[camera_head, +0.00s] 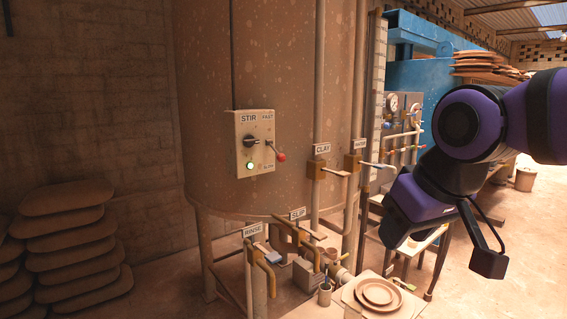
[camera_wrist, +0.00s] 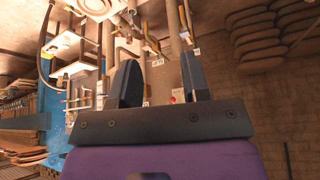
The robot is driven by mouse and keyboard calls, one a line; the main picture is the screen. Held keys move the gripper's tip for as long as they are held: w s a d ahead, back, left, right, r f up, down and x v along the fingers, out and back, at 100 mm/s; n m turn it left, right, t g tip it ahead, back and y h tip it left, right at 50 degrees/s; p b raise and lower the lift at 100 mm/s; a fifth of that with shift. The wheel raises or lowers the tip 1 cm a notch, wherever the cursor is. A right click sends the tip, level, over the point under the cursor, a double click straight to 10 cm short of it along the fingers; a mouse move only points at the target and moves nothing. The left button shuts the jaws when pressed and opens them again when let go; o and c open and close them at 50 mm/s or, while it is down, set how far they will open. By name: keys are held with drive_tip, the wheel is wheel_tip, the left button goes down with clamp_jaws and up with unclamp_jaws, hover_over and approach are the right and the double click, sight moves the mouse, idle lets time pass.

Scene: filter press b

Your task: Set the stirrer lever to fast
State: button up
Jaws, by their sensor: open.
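The stirrer control box (camera_head: 255,143) is a pale panel on the front of the big tan tank, marked STIR, with FAST at the top and a smaller, hard-to-read mark at the bottom. The stirrer lever (camera_head: 281,157) has a red knob and sticks out from the box's right side, angled down to the right. A black dial and a lit green lamp are on the panel. My gripper (camera_wrist: 160,57) is open and empty in the wrist view, its two dark fingers apart. In the head view my arm is well right of the box, not touching the lever.
Clay (camera_head: 322,149) and water (camera_head: 359,144) valves stand right of the box on vertical pipes. Rinse (camera_head: 253,231) and slip (camera_head: 297,214) valves sit below. Plates (camera_head: 376,293) lie at the bottom. Stacked bags (camera_head: 65,240) are at left. The space directly before the box looks clear.

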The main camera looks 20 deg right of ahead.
drive_tip(key=o, duration=0.3)
drive_tip(key=w+a+r+m+y, duration=0.1)
drive_tip(key=w+a+m+y, duration=0.25)
drive_tip(key=w, duration=0.55)
drive_tip(key=w+a+r+m+t+y, duration=0.1)
drive_tip(key=w+a+m+y, duration=0.15)
drive_tip(key=w+m, duration=0.45)
drive_tip(key=w+a+r+m+y, duration=0.1)
drive_tip(key=w+a+m+y, duration=0.2)
drive_tip(key=w, duration=0.8)
drive_tip(key=m+t+h, duration=0.1)
drive_tip(key=m+t, duration=0.9)
drive_tip(key=m, duration=0.9)
approach(278, 157)
drive_tip(key=shift+n, duration=0.25)
drive_tip(key=x, duration=0.4)
drive_tip(key=d+x, duration=0.1)
drive_tip(key=x, duration=0.6)
drive_tip(key=shift+w+f, duration=0.2)
drive_tip(key=shift+w, duration=0.45)
